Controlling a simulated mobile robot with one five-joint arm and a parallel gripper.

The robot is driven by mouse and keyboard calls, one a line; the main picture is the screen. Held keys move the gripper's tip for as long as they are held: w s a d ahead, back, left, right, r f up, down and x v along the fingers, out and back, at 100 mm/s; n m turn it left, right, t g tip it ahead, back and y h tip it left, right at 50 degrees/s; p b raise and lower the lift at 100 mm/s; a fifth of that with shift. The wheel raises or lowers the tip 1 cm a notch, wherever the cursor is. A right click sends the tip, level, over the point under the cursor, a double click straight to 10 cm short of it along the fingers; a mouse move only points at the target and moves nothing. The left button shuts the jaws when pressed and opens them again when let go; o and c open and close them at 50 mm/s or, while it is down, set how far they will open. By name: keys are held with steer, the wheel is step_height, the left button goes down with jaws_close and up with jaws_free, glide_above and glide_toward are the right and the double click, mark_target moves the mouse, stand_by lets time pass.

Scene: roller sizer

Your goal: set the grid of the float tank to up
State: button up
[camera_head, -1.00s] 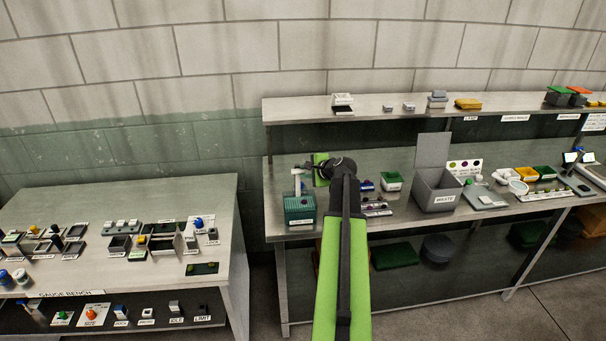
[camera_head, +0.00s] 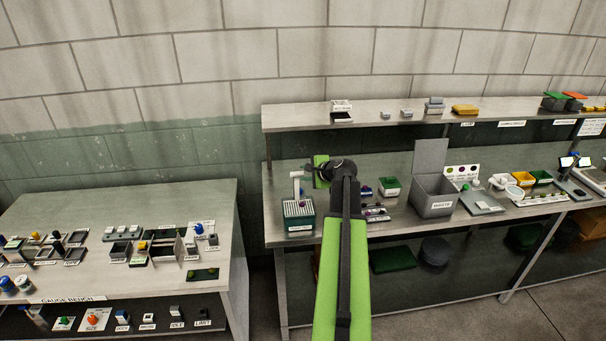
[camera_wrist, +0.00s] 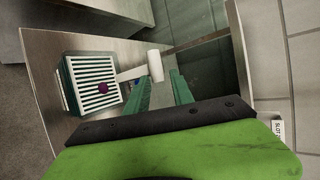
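The float tank is a teal box (camera_head: 299,229) at the left end of the right bench. Its white slatted grid (camera_head: 297,208) shows at the top of the box. In the wrist view the grid (camera_wrist: 88,72) fills the tank's top, with a purple ball (camera_wrist: 102,88) on it. A white lever (camera_head: 297,186) stands beside the tank and ends in a white crossbar (camera_wrist: 155,63). My gripper (camera_wrist: 158,84) is open, its two teal fingers apart, with the crossbar just beyond their tips. I cannot tell whether they touch it. My gripper also shows in the head view (camera_head: 310,168).
A grey waste bin (camera_head: 434,197) with a raised lid and a small green box (camera_head: 389,187) stand to the right. A shelf (camera_head: 380,119) runs above the bench. The gauge bench (camera_head: 215,240) stands at the left, across a gap.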

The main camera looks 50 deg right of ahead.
steer(key=p+v, duration=0.8)
steer(key=v, duration=0.8)
steer(key=shift+s, duration=0.3)
steer(key=shift+r, duration=0.15)
